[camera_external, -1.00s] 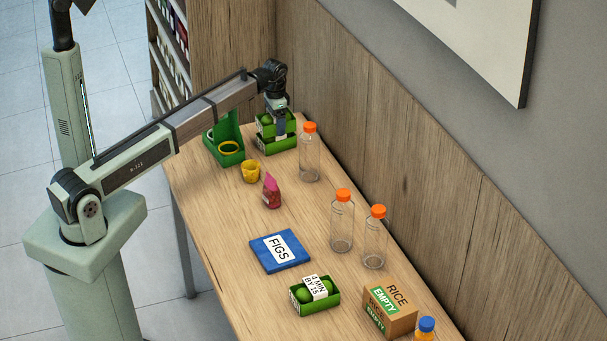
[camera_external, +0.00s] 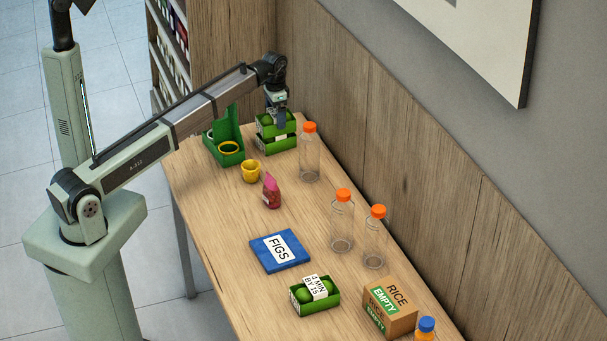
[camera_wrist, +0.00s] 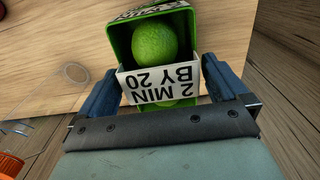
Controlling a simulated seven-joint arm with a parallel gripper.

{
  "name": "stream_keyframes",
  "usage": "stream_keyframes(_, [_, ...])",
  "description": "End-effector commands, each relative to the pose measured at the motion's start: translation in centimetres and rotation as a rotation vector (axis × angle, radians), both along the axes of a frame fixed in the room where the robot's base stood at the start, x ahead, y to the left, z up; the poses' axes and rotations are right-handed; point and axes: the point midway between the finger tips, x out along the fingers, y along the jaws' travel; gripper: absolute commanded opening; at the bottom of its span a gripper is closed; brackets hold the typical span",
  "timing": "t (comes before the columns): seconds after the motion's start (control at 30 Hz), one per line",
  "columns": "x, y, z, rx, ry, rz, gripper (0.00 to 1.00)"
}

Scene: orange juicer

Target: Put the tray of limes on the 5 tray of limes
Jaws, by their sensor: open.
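Two green trays are stacked at the far end of the table; the upper tray (camera_external: 264,129) sits on the lower tray (camera_external: 272,147). My gripper (camera_external: 281,122) is over the stack. A lime (camera_wrist: 154,42) shows in that tray. Whether the fingers touch the label cannot be told. Another tray of limes (camera_external: 315,297), labelled "4 MIN BY 15", stands alone near the front.
A blue FIGS box (camera_external: 280,251), two more bottles and a RICE box (camera_external: 390,308) lie nearer the front.

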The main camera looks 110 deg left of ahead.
Motion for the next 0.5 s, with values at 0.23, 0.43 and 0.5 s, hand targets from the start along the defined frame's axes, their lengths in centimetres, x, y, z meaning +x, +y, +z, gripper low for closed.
stream_keyframes(0.23, [0.0, 0.1, 4.8, 0.002, -0.001, 0.0, 1.0])
stream_keyframes(0.43, [0.0, 0.1, 7.6, 0.001, -0.001, 0.0, 1.0])
stream_keyframes(0.5, [0.0, 0.1, 8.2, 0.001, -0.001, 0.0, 1.0])
